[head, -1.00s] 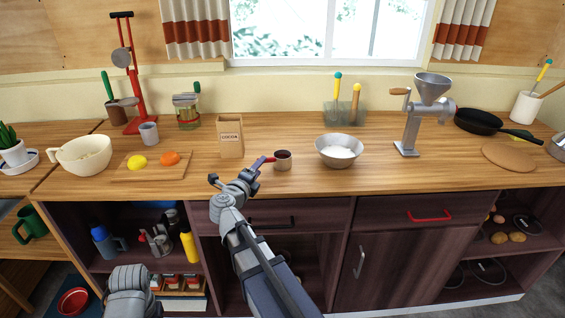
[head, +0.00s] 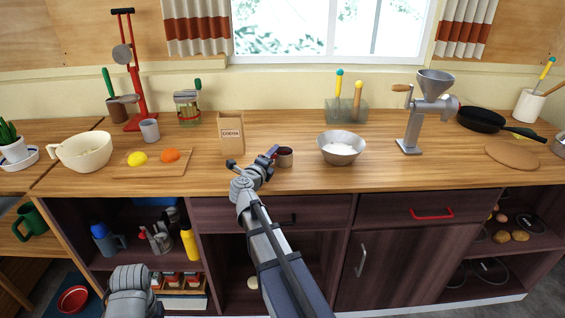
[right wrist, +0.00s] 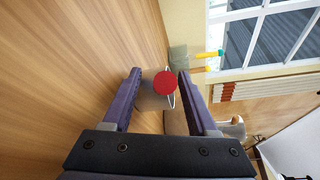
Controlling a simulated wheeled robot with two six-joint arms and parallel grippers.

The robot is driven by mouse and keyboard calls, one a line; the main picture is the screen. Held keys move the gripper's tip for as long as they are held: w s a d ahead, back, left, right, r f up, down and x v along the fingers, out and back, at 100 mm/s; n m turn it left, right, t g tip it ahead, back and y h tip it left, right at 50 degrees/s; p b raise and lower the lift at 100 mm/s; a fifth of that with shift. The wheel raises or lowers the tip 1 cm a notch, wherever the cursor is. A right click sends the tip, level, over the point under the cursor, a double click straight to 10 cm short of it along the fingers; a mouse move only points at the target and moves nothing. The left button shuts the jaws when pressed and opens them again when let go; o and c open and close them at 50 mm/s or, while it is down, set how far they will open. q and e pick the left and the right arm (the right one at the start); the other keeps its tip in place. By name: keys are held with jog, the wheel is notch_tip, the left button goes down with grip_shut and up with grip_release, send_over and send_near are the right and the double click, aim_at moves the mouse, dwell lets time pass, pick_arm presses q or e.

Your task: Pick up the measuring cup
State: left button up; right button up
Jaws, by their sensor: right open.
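My right gripper (head: 253,160) is just left of the cup in the head view. In the right wrist view my gripper (right wrist: 157,75) is open, its purple fingers on either side of the red end with gaps. My left gripper is not visible; only a grey part of that arm shows.
A metal bowl (head: 341,158) of white powder stands close to the cup's right. A cocoa box (head: 230,132) stands behind the gripper. A board (head: 150,172) with a lemon and an orange lies to the left. A grinder (head: 411,130) stands farther right.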

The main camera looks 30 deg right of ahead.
jog(key=shift+c, duration=0.3)
grip_shut()
jog(key=shift+s, duration=0.1)
dwell(1.0)
